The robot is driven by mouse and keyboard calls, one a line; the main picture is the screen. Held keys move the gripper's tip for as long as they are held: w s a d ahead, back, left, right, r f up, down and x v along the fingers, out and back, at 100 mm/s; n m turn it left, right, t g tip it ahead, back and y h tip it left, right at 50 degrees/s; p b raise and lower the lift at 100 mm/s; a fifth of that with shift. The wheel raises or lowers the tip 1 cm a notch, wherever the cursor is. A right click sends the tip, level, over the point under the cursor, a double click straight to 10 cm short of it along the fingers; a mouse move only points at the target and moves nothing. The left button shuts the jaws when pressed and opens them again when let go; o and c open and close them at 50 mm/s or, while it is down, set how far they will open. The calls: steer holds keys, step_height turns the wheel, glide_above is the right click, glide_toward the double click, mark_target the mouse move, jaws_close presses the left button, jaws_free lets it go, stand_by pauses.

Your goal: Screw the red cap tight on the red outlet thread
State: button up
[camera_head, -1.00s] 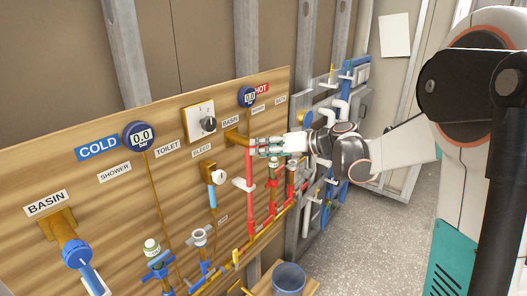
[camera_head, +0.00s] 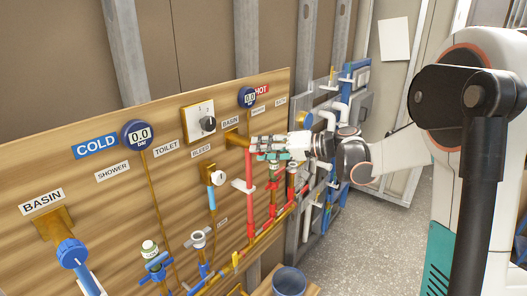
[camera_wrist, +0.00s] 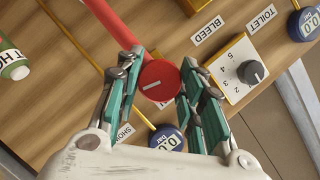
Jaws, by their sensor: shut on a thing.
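The red cap (camera_wrist: 158,82) shows face-on in the wrist view, round, with a short pale line on its face. My gripper (camera_wrist: 163,72) has its teal-padded fingers on both sides of the cap and is shut on it. The cap sits at the end of the red pipe (camera_wrist: 118,25). The outlet thread is hidden behind the cap, so I cannot tell how deep it sits. In the head view my gripper (camera_head: 256,148) is at the top of the red pipe (camera_head: 250,200), under the BASIN label on the hot side, and its fingers cover the cap.
A selector switch (camera_head: 198,121) and a hot gauge (camera_head: 247,97) are on the wooden board close by. A white-knobbed bleed valve (camera_head: 217,178) stands left of the red pipe. More red pipes and valves (camera_head: 275,172) lie just below my fingers. A bucket (camera_head: 289,281) stands below.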

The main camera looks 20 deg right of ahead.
steer(key=shift+m+y+b, duration=0.8)
steer(key=shift+m+b, duration=0.15)
steer(key=shift+m, duration=0.35)
steer(key=shift+f+m+y+b, duration=0.1)
steer(key=shift+m+y+b, duration=0.5)
steer(key=shift+m+b, duration=0.65)
steer(key=shift+m, duration=0.25)
